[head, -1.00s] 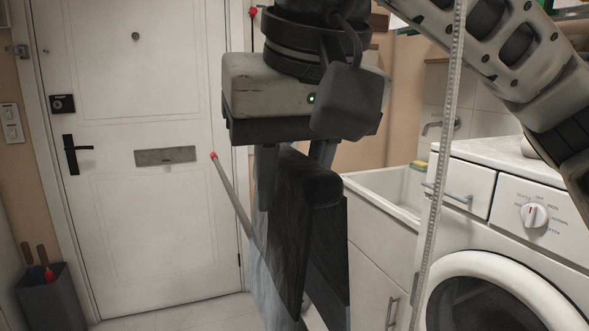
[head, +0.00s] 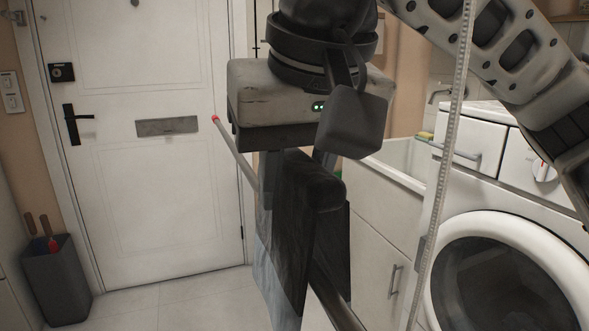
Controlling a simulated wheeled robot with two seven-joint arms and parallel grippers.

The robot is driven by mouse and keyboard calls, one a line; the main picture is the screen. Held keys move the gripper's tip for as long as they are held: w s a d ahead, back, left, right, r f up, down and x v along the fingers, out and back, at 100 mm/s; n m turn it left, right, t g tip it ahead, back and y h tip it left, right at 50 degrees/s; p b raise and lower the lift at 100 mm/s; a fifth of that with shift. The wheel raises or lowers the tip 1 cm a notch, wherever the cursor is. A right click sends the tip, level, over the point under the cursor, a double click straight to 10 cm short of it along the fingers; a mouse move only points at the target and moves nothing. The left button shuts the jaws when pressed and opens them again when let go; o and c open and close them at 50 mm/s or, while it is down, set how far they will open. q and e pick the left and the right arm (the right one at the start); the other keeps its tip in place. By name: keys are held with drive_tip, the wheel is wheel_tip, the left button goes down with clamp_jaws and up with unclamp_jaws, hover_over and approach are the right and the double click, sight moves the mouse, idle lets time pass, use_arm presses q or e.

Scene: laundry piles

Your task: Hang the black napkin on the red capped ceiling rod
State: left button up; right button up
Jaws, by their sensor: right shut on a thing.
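The black napkin (head: 293,230) hangs down from my right gripper (head: 300,172), which is shut on it in the middle of the view. The cloth falls in dark panels, with a greyer strip at its left. A thin grey rod with a red cap (head: 215,119) at its far end slants down to the right. The rod passes out of sight at the napkin and shows again below right (head: 335,303). The gripper is above this stretch of rod. I cannot tell whether the cloth touches the rod or lies over it. My left gripper is not in view.
A white door (head: 150,210) stands behind. A dark bin (head: 56,280) with handled things is at lower left. A sink cabinet (head: 375,215) and a washing machine (head: 480,200) fill the right. A thin upright perforated strip (head: 446,150) stands before them. Tiled floor is clear at lower left.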

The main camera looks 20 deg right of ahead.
drive_tip(key=shift+f+b, duration=1)
drive_tip(key=shift+f, duration=0.6)
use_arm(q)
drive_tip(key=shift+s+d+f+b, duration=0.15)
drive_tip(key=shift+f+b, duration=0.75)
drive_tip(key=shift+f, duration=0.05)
use_arm(e)
drive_tip(key=shift+f, duration=1.2)
drive_tip(key=o, duration=1.1)
drive_tip(key=shift+c, duration=0.2)
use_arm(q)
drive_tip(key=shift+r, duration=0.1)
use_arm(e)
drive_tip(key=shift+r, duration=0.1)
